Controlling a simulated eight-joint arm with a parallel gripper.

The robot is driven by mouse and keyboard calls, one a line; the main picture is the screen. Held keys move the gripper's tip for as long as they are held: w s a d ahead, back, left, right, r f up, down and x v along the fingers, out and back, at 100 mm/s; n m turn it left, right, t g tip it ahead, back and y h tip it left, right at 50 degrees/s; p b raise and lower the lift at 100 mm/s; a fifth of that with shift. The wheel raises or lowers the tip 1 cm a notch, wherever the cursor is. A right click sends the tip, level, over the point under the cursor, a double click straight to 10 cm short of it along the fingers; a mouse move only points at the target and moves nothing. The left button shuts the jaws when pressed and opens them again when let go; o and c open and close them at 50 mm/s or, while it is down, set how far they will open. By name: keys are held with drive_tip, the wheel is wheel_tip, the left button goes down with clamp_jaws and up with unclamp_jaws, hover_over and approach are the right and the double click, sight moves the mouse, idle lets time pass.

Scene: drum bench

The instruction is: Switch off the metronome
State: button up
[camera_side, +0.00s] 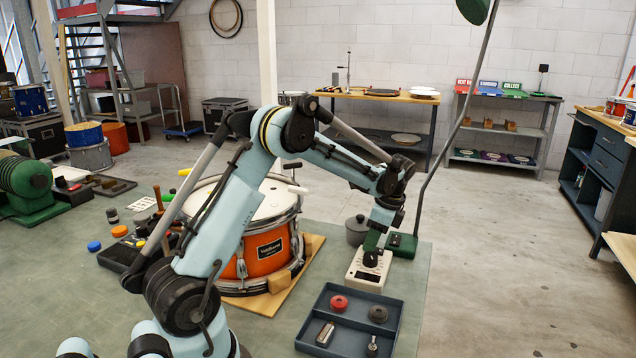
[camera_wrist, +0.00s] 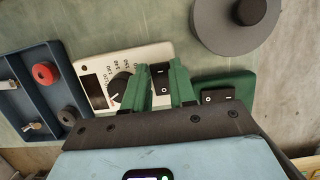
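The metronome (camera_side: 366,279) is a cream box at the edge of the bench mat; the wrist view shows its face (camera_wrist: 117,63) with a dark window, a black dial (camera_wrist: 121,87) and printed numbers. A black rocker switch (camera_wrist: 160,78) with white marks sits at its right end. My gripper (camera_wrist: 161,66) has two green fingers standing apart, one on each side of the rocker in the wrist view. I cannot tell whether they touch it. In the side view my gripper is low over the far end of the metronome, its fingers hard to make out.
A green lamp base (camera_wrist: 237,85) with a similar black rocker (camera_wrist: 217,96) stands close beside the metronome. A grey lidded pot (camera_side: 356,231) is behind. A blue tray (camera_side: 394,325) with small parts lies in front, and an orange drum (camera_side: 268,250) stands left.

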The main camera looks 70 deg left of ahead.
drive_tip(key=shift+o, duration=0.9)
drive_tip(key=shift+r, duration=0.15)
drive_tip(key=v, duration=1.2)
drive_tip(key=shift+s, duration=0.1)
drive_tip(key=s+d+r+n+t, duration=0.3)
drive_tip(key=s+d+n+t, duration=0.15)
drive_tip(key=s+d, duration=0.4)
drive_tip(key=s+d+f+n+t+h, duration=0.2)
drive_tip(key=s+d+f+n+t, duration=0.2)
drive_tip(key=d, duration=0.5)
drive_tip(key=s+t, duration=0.1)
drive_tip(key=s, duration=0.1)
drive_tip(key=shift+s+f, duration=0.35)
drive_tip(key=shift+s, duration=0.05)
